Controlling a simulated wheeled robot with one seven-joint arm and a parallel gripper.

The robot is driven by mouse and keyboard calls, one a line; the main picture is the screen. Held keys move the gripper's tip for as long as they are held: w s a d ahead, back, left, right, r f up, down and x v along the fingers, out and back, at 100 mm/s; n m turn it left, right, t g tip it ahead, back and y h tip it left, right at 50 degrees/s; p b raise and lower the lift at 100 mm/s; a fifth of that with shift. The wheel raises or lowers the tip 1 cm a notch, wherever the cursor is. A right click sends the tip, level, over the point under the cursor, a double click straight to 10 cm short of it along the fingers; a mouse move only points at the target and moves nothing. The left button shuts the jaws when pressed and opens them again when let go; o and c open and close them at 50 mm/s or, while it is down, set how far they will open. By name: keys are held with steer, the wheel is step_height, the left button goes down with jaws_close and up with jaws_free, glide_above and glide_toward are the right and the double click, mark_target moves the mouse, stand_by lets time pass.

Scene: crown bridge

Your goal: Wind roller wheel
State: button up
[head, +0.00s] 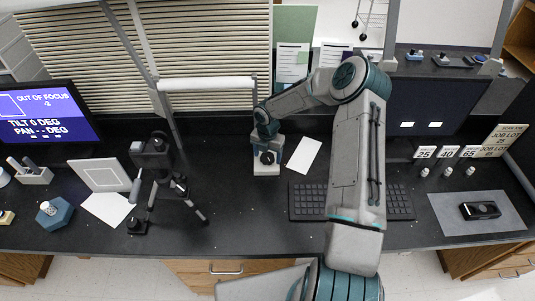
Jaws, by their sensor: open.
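A white roller (207,84) lies level across a grey frame at the back of the bench, in front of slatted blinds. No wheel can be made out clearly on it; its right end is near my arm. My arm reaches over the bench from the front right and bends down to its wrist. My gripper (267,168) is at the bench's back middle, below and to the right of the roller's right end. It is open, but its fingertips are hard to make out. A pale block with a dark round part shows there, and I cannot tell where gripper and block part.
A camera on a tripod (154,160) stands left of my gripper. A white card (304,155) and a black keyboard (305,201) lie to its right. A monitor (45,115) is at far left. A dark device (480,210) lies on a grey mat (448,213) at right.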

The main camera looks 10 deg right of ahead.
steer(key=c, duration=1)
steer(key=shift+o, duration=0.2)
steer(key=shift+m+b, duration=0.3)
steer(key=shift+b, duration=0.1)
steer(key=shift+f+m+b, duration=0.15)
steer(key=shift+m+b, duration=0.7)
steer(key=shift+m, duration=0.15)
steer(key=m+b, duration=0.3)
steer(key=m, duration=0.2)
steer(key=shift+m+b, duration=0.3)
steer(key=m+b, duration=0.2)
steer(key=m, duration=0.1)
steer(key=shift+m, duration=0.3)
steer(key=m+b, duration=0.2)
steer(key=m, duration=0.1)
steer(key=shift+m, duration=0.3)
steer(key=m+b, duration=0.3)
steer(key=m, duration=0.3)
steer(key=shift+r+m, duration=0.2)
steer(key=shift+m, duration=0.1)
